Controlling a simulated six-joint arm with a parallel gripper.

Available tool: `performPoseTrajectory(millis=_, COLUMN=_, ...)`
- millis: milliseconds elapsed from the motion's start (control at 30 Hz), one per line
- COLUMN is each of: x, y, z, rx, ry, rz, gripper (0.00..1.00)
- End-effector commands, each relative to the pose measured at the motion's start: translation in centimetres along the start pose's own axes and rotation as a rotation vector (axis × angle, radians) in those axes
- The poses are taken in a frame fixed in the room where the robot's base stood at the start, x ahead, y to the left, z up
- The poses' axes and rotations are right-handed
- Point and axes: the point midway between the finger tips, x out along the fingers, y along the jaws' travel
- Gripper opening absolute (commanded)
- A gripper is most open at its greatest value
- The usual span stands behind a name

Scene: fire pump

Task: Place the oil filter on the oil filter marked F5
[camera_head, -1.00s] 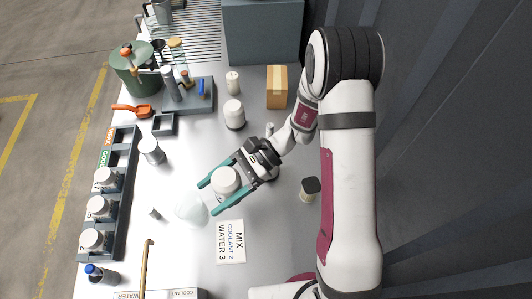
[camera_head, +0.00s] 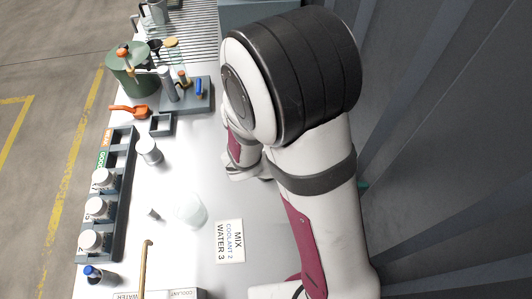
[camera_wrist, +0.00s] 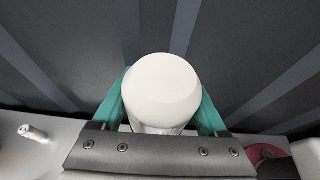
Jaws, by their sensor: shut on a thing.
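A white cylindrical canister (camera_wrist: 163,92), which looks like the oil filter, is between the teal fingers of my gripper (camera_wrist: 162,108) in the wrist view. The fingers are shut on its sides. A white canister (camera_head: 149,151) stands alone on the table beside the rack. No F5 mark is readable on any canister.
A grey rack (camera_head: 125,190) at the left holds several white canisters. A green pot (camera_head: 131,75) and a tool tray (camera_head: 198,100) stand farther back. Dark ribbed wall (camera_head: 450,150) borders the right.

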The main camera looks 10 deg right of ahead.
Motion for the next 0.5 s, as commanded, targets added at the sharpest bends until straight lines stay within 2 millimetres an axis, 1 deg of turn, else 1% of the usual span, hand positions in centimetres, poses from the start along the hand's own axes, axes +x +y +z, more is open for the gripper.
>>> performPoseTrajectory(millis=33, x=-0.4, y=1.4, z=0.8, rx=-0.033, ry=0.001, rz=0.094, gripper=0.04)
performPoseTrajectory(millis=100, x=-1.1, y=3.4, z=1.6, rx=-0.088, ry=0.0, rz=0.225, gripper=0.04)
performPoseTrajectory(millis=200, x=-2.3, y=5.8, z=2.5, rx=-0.152, ry=-0.001, rz=0.378, gripper=0.04)
performPoseTrajectory(millis=300, x=-3.5, y=7.4, z=3.0, rx=-0.196, ry=0.0, rz=0.481, gripper=0.04)
performPoseTrajectory(millis=367, x=-4.2, y=8.1, z=2.6, rx=-0.212, ry=-0.001, rz=0.513, gripper=0.04)
performPoseTrajectory(millis=433, x=-5.2, y=9.1, z=1.3, rx=-0.222, ry=-0.001, rz=0.528, gripper=0.04)
performPoseTrajectory(millis=500, x=-6.5, y=10.1, z=-0.7, rx=-0.223, ry=-0.002, rz=0.528, gripper=0.04)
